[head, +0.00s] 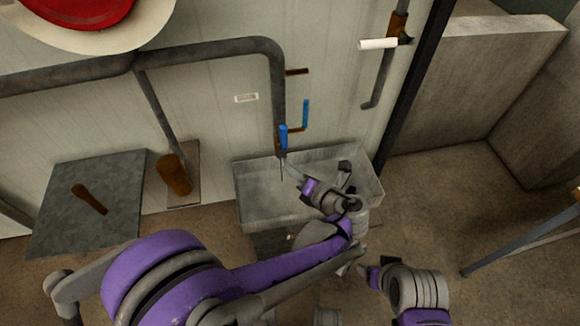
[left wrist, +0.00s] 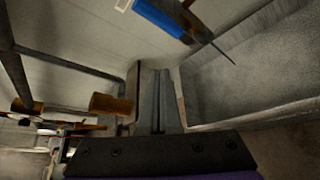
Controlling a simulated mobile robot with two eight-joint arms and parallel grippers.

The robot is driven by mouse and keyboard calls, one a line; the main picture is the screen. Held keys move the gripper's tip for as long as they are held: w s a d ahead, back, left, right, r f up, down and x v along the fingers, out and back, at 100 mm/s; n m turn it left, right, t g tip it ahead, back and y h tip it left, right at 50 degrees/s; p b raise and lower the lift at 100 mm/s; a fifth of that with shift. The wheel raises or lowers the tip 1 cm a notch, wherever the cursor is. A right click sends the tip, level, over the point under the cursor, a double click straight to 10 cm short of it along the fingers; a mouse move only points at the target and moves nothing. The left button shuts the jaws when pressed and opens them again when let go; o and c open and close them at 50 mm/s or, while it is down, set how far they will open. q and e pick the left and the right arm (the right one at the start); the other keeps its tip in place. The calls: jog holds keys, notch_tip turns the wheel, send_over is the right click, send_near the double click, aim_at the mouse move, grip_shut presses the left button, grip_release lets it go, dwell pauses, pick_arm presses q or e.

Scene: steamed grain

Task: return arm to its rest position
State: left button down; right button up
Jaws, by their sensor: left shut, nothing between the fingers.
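My left arm, purple and grey, comes in from the lower left of the head view and reaches over the near right part of a grey sink. My left gripper (head: 304,183) is at its end, shut and empty, just below and to the right of the blue tap handle. In the left wrist view the dark gripper body crosses the bottom. My right gripper (head: 362,269) is low in the head view, in front of the sink; its fingers are too small to tell open from shut.
The sink (head: 256,184) stands against the wall. A pipe with a blue handle (head: 283,136) hangs above it; the handle also shows in the left wrist view (left wrist: 158,17). A brown cylinder (head: 174,175) and a grey slab (head: 88,200) are left.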

dwell(0.3)
pick_arm(q)
jog(key=s+a+f+n+g+h, duration=0.1)
jog(key=s+a+n+g+h, duration=0.15)
jog(key=s+a+n, duration=0.4)
jog(key=s+a+f+n+g+h, duration=0.1)
jog(key=s+a+n+g, duration=0.2)
jog(key=a+n, duration=0.55)
jog(key=s+f+n+h, duration=0.2)
jog(key=s+n+h, duration=0.3)
jog(key=s+n, duration=1.35)
jog(key=w+r+n+p, duration=0.2)
jog(key=w+r+p, duration=0.1)
jog(key=r+p, duration=0.5)
jog(key=w+r+n+p, duration=0.2)
jog(key=w+r+p, duration=0.1)
jog(key=r+p, duration=0.5)
notch_tip(320, 180, up, 2)
jog(key=shift+w+r+n, duration=0.15)
jog(key=shift+w+n, duration=0.2)
pick_arm(e)
notch_tip(320, 180, up, 18)
jog(key=w, duration=0.2)
jog(key=shift+t, duration=0.4)
